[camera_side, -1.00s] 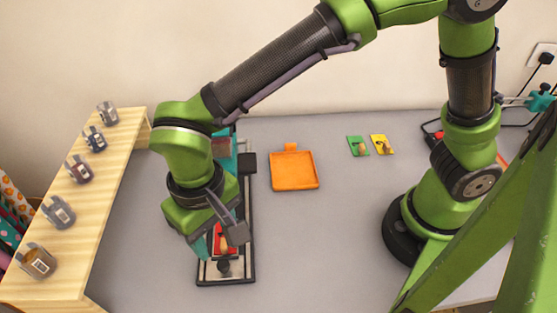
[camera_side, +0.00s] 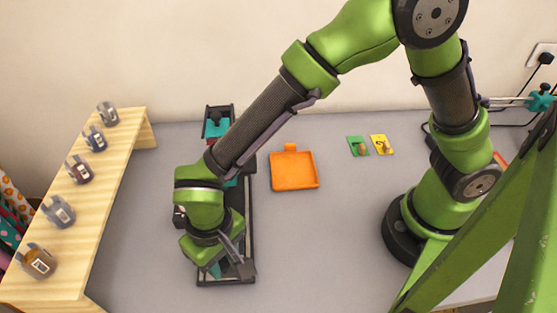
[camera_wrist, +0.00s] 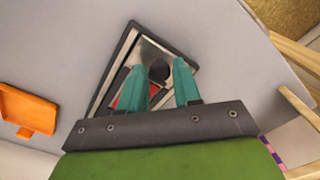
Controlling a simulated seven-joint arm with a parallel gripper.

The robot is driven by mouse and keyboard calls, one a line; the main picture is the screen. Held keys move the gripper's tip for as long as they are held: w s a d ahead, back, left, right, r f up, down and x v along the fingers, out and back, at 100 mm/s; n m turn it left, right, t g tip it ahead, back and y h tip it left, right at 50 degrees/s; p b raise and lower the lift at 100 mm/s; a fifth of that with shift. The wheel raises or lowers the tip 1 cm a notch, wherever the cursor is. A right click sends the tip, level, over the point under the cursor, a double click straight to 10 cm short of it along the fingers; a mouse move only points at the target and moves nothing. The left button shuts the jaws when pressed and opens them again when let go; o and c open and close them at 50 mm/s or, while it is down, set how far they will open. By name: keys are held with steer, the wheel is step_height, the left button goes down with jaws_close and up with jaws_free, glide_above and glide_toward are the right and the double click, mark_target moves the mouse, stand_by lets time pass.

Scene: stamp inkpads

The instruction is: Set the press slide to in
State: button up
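The press is a long dark-framed track; its right rail (camera_side: 250,215) shows in the side view, running from the back towards the front. A teal and black part (camera_side: 217,125) sits at its far end. My gripper (camera_side: 215,270) is low over the track's near end, and my wrist hides most of the middle. In the wrist view my gripper's two teal fingers (camera_wrist: 161,88) stand apart, with a round dark knob (camera_wrist: 158,70) showing between or just beyond their tips. I cannot tell whether they touch it. A red patch (camera_wrist: 125,97) shows beside the left finger.
An orange tray (camera_side: 294,184) lies right of the press. A green card (camera_side: 357,146) and a yellow card (camera_side: 382,145) lie farther right. A wooden shelf (camera_side: 88,235) with several stamps stands on the left. Grey table is clear between the tray and my base.

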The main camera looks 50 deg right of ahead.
jaws_close()
steer(key=w+d, duration=0.3)
steer(key=shift+w+d, duration=0.1)
steer(key=shift+o, duration=2)
jaws_free()
step_height(320, 180, up, 17)
steer(key=shift+c, duration=0.4)
